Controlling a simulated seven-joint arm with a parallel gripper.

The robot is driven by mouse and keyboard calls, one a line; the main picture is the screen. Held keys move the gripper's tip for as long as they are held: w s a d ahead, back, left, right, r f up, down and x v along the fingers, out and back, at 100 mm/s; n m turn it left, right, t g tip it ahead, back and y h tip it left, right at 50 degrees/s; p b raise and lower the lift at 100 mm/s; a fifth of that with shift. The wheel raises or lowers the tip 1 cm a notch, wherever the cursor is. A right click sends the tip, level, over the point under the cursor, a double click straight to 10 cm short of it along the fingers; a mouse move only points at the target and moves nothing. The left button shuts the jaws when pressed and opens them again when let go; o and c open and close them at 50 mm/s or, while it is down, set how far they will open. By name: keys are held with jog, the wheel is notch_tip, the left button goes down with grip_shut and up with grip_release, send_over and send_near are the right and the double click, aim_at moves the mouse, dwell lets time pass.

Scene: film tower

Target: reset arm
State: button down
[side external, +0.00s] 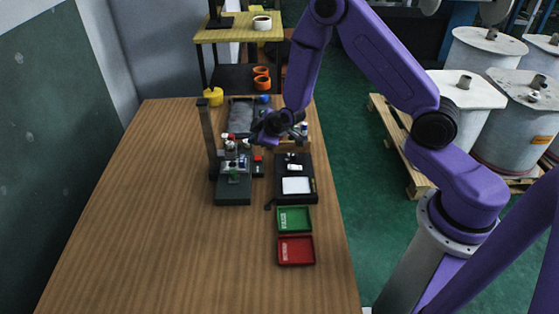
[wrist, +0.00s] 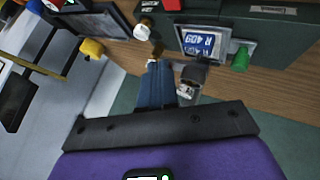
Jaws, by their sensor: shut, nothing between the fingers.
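My purple arm reaches in from the right in the side external view. My gripper (side external: 262,136) is low over the far part of the wooden table, just right of the dark green stand (side external: 233,190) with its tall post. It is shut, and I see nothing held in it. I cannot tell whether the finger touches anything.
A black tray with a white pad (side external: 297,186), a green tray (side external: 294,219) and a red tray (side external: 296,250) lie along the table's right side. The table's left and front (side external: 150,230) are clear.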

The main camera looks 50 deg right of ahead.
jog(key=s+a+r+n+g+y, duration=0.1)
jog(key=s+a+r+g+y, duration=0.15)
jog(key=s+a+r, duration=0.5)
jog(key=s+a+r+n+g+y, duration=0.1)
jog(key=s+a+r+g, duration=0.25)
jog(key=s, duration=0.65)
jog(key=s+d+r+g+h, duration=0.1)
jog(key=s+d+r, duration=0.1)
jog(key=s, duration=0.5)
jog(key=s+d+r+n+h, duration=0.1)
jog(key=s+d+r, duration=0.1)
jog(key=s, duration=0.5)
jog(key=s+d+r+n+g+h, duration=0.1)
jog(key=s+d+r, duration=0.1)
jog(key=s+d, duration=0.2)
jog(key=s, duration=0.3)
jog(key=shift+r+g, duration=0.3)
